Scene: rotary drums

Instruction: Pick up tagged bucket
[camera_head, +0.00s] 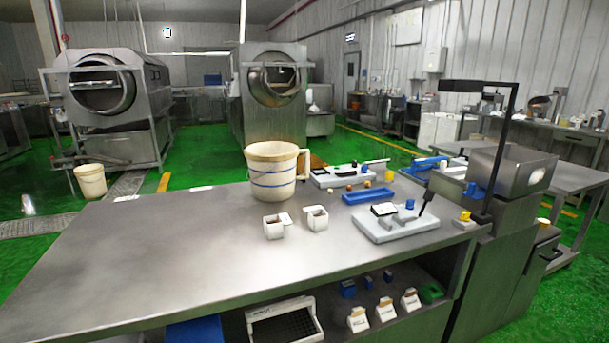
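A cream bucket (272,172) with blue bands and a side handle stands upright on the steel table (150,255), near its back edge. I cannot make out a tag on it. A second cream bucket (91,182) stands on the floor at the left, beside a drum machine; no tag is readable on it either. Neither of my grippers shows in the head view.
A black post (508,140) rises at the right. The table's left half is clear. Rotary drums (103,85) (272,85) stand behind.

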